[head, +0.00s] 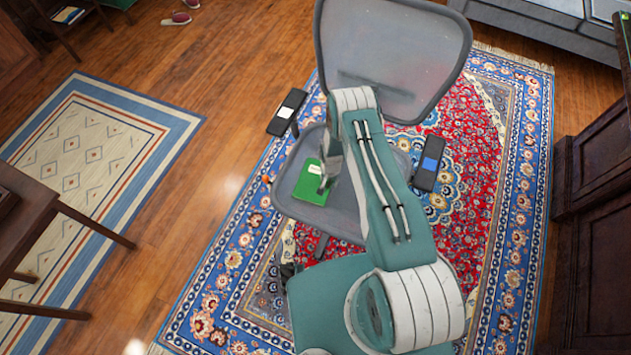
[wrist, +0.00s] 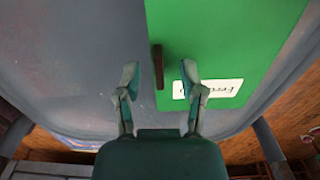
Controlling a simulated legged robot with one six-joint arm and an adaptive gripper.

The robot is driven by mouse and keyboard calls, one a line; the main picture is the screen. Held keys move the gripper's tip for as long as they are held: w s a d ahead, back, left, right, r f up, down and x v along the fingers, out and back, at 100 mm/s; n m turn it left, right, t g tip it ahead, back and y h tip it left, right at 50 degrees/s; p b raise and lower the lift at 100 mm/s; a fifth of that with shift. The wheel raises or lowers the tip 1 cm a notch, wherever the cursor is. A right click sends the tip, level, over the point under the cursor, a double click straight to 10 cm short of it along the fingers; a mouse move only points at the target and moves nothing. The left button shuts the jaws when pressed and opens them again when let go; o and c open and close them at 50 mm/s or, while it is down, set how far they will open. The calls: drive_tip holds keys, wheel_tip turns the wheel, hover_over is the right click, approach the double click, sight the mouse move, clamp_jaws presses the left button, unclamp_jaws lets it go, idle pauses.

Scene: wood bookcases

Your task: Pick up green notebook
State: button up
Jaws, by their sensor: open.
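The green notebook (head: 311,184) lies on the grey seat of an office chair (head: 340,213) in the head view. In the wrist view the notebook (wrist: 225,45) fills the upper middle and right, with a white label and a thin dark brown strip along its left edge. My gripper (wrist: 158,78) is open over that left edge, one finger over the grey seat and the other over the green cover. Nothing is between the fingers except the view of the edge. In the head view my gripper (head: 326,185) is over the notebook and partly hides it. I cannot tell whether it touches.
The chair has a grey backrest (head: 395,55) behind my arm and dark armrests at left (head: 287,112) and right (head: 429,163). It stands on a patterned rug (head: 465,120). A wooden table (head: 35,205) is at the left, and dark wood furniture (head: 600,190) at the right.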

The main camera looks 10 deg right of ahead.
drive_tip(key=shift+f, duration=0.45)
clamp_jaws()
drive_tip(key=shift+s, duration=0.1)
